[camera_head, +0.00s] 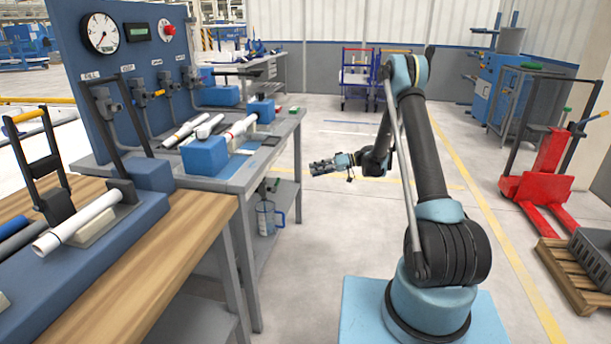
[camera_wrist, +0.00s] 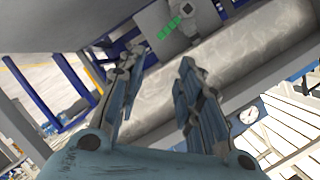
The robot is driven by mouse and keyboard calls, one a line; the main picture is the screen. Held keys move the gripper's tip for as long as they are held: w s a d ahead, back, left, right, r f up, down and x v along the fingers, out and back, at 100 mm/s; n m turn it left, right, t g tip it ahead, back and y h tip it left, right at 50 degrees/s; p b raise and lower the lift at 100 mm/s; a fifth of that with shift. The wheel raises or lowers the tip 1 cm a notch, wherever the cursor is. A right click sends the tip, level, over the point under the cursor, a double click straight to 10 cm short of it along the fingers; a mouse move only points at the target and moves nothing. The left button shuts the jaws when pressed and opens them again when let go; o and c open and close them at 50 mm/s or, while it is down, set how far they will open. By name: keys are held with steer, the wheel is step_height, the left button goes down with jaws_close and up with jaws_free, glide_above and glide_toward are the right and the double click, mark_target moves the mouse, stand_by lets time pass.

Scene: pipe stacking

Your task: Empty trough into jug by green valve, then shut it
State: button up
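A clear jug with a blue handle (camera_head: 266,217) stands upright on the lower shelf of the grey bench. A small green valve handle (camera_head: 277,184) shows above it, under the bench top. I cannot tell whether the valve is open or shut, nor make out the trough clearly. My gripper (camera_head: 318,168) is right of the bench, apart from the jug and the valve, pointing left. In the wrist view its two fingers (camera_wrist: 165,92) are spread with nothing held. Beyond them lie a pale, mottled cylindrical shape (camera_wrist: 215,75) and a green patch (camera_wrist: 170,30), neither clearly identifiable.
The grey bench (camera_head: 232,178) carries blue blocks (camera_head: 204,156) and pipes (camera_head: 240,126), with a gauge panel (camera_head: 125,60) behind. A wooden bench (camera_head: 150,262) stands nearer left. A red pallet truck (camera_head: 545,175) is at the right. Floor between is clear.

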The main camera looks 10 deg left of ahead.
steer(key=shift+w+v, duration=0.25)
steer(key=shift+v, duration=1)
steer(key=shift+f, duration=0.1)
